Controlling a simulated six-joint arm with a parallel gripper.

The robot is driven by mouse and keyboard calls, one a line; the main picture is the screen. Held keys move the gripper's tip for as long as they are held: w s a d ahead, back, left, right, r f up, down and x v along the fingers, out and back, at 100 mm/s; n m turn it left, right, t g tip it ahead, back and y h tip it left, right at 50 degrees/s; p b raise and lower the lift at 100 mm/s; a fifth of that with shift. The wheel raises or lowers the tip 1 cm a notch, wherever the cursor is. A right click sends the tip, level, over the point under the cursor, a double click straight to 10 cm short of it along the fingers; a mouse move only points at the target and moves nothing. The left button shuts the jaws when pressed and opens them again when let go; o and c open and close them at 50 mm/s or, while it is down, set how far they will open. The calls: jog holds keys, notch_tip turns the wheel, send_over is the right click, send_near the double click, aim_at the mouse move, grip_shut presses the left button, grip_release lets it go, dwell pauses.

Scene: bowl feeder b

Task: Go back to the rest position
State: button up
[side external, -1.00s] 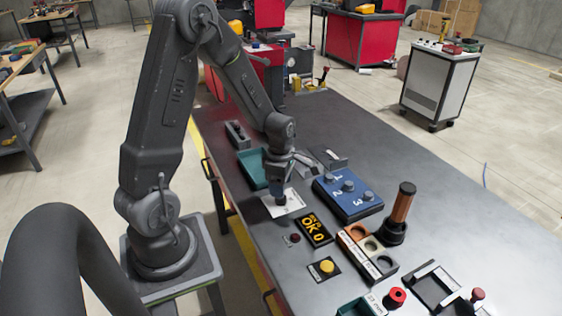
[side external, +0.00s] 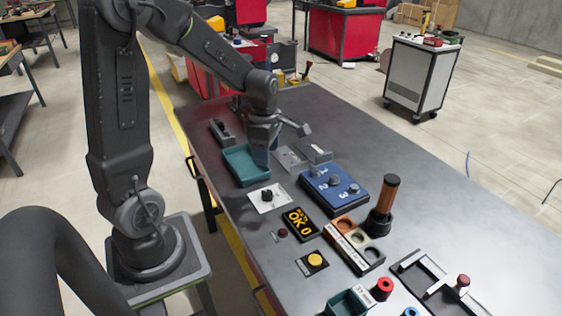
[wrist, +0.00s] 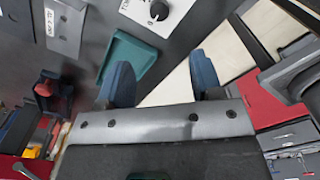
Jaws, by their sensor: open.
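My gripper (side external: 262,150) is raised above the table beside the right edge of the teal tray in the side view. In the wrist view its two blue fingers (wrist: 160,84) are spread apart with nothing between them. The teal tray (side external: 240,180) looks empty; part of it also shows in the wrist view (wrist: 124,62). The white plate with a black knob (side external: 268,197) lies on the table in front of the tray and stands clear of the gripper. The plate also shows at the top of the wrist view (wrist: 150,24).
The blue block numbered 1, 2, 3 (side external: 334,190) lies right of the knob plate. A display reading OK 0 (side external: 299,222), a yellow button (side external: 315,260) and an upright brown-handled tool (side external: 386,205) stand nearer. The table's right side (side external: 440,215) has free room.

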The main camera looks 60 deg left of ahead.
jog(key=s+d+r+m+t, duration=0.2)
jog(key=s+d+r+m, duration=0.3)
jog(key=m, duration=0.8)
jog(key=s+d+r+m+t, duration=0.3)
jog(key=s+d+r+m, duration=0.3)
jog(key=d+m, duration=0.5)
jog(key=r+m, duration=0.1)
jog(key=m, duration=0.1)
jog(key=shift+s+r+m, duration=0.25)
jog(key=shift+r+m, duration=0.05)
jog(key=shift+r, duration=0.1)
